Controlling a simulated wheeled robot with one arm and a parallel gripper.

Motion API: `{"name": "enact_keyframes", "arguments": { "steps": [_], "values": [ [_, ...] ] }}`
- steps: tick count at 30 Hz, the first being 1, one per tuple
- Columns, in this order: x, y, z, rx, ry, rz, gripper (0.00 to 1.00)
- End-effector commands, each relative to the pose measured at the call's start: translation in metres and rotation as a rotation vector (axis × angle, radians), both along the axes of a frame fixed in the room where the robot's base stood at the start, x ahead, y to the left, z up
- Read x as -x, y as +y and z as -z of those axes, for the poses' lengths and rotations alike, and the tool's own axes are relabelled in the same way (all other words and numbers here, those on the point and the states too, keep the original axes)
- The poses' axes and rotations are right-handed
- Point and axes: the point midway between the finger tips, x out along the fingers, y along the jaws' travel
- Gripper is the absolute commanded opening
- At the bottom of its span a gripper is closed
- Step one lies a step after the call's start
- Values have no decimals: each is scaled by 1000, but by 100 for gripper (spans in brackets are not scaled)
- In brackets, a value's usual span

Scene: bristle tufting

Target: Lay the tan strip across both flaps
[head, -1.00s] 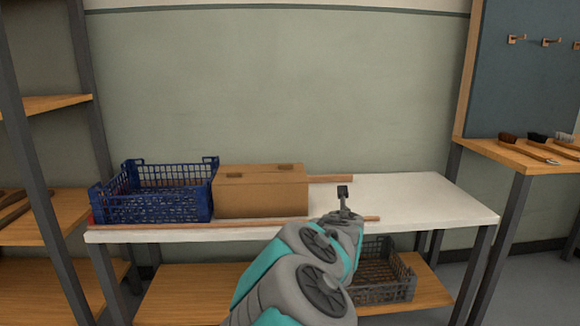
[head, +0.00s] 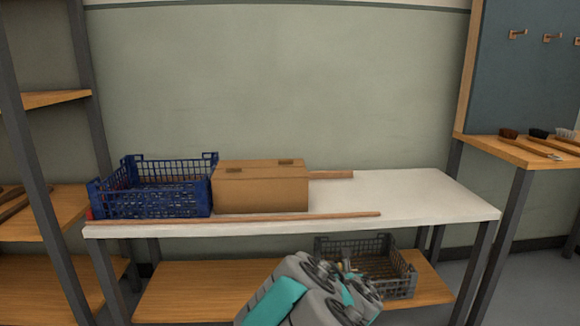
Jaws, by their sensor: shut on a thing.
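A brown cardboard box (head: 262,196) stands on the white table, right against the blue crate. Its top flaps (head: 268,172) look folded shut, with a dark seam and two small darker marks. My gripper (head: 346,266) is low, below the table top and in front of the dark crate, well away from the box. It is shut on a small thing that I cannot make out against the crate. I cannot pick out the tan strip for certain in this view.
The blue crate (head: 150,203) fills the table's left end. A long wooden rod (head: 240,219) lies along the front edge; another (head: 332,175) shows behind the box. The white table (head: 425,200) is clear on the right. A dark crate (head: 398,283) sits on the lower shelf.

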Motion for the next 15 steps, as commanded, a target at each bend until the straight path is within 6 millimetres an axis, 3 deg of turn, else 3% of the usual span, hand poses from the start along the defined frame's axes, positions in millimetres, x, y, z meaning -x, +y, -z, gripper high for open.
{"name": "enact_keyframes", "arguments": {
  "steps": [4, 8, 11, 15],
  "values": [
    [-1, -6, 13, -2, 1, -19, 0],
    [-2, -4, 9, 3, -2, -20, 0],
    [-1, 2, -7, 6, -6, 0, 0],
    [4, 6, -43, 6, -11, 69, 0]
  ]
}}
